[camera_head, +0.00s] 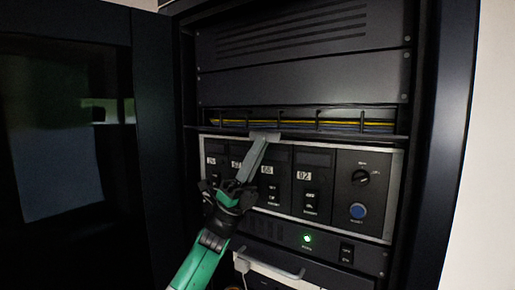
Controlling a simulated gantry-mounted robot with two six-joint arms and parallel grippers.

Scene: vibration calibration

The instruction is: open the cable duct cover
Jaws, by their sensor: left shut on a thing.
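The cable duct (300,115) runs across the rack, its front showing several dark dividers and yellow and blue cables behind them. The cable duct cover (340,136) appears as a thin dark strip folded down along the duct's lower edge, with a lighter grey tab (265,134) near its middle. My left gripper (262,142) reaches up from below, its grey fingers shut at the tab on the cover's edge. The fingers hide part of the panel behind. My right gripper is out of view.
Below the duct is a grey-framed panel with labelled switches, a black knob (361,177) and a blue button (357,211). A lower unit has a green light (307,239). A white handle (268,267) sits near the bottom. The dark cabinet door (60,130) stands open at left.

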